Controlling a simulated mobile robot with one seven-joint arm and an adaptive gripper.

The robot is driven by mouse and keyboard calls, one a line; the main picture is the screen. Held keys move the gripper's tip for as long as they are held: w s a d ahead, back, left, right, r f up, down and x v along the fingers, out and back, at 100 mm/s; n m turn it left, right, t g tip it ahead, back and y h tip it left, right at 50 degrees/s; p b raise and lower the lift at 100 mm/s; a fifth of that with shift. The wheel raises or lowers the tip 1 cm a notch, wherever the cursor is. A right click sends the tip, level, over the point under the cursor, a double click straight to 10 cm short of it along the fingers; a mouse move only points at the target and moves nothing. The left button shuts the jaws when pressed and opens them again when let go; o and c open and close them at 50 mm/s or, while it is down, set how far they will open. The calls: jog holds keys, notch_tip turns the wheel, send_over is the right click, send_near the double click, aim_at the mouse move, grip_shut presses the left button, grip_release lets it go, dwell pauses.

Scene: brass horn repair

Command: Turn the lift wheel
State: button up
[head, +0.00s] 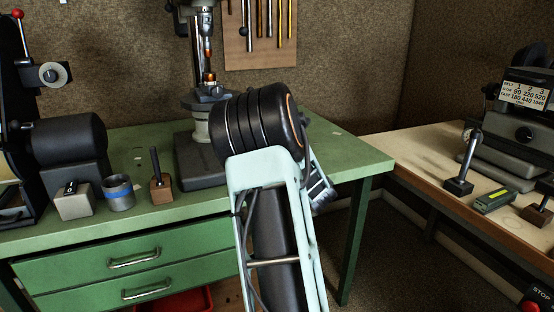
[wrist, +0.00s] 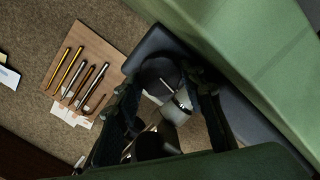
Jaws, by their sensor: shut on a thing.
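In the head view a drill press (head: 209,92) stands at the back of the green bench, and my own arm hides part of it. My gripper is hidden behind the arm in that view. In the wrist view my gripper (wrist: 166,105) has its dark fingers closed around a dark, rounded part that I take to be the lift wheel (wrist: 158,74). A pale grey cylinder shows between the fingers. The wheel's rim is mostly dark and partly covered, so its turn angle cannot be read.
The green bench (head: 345,160) has clear top at its right end. A blue-banded cup (head: 118,194), a wooden block with a dark rod (head: 160,182) and a small grey block (head: 73,202) stand at left. A tool board (head: 262,55) hangs behind. A wooden bench (head: 425,170) is at right.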

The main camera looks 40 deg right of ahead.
jog(key=shift+m, duration=0.5)
dwell(0.3)
jog(key=o, duration=0.9)
jog(key=v, duration=1.2)
jog(key=shift+d+r, duration=0.1)
jog(key=shift+o, duration=0.3)
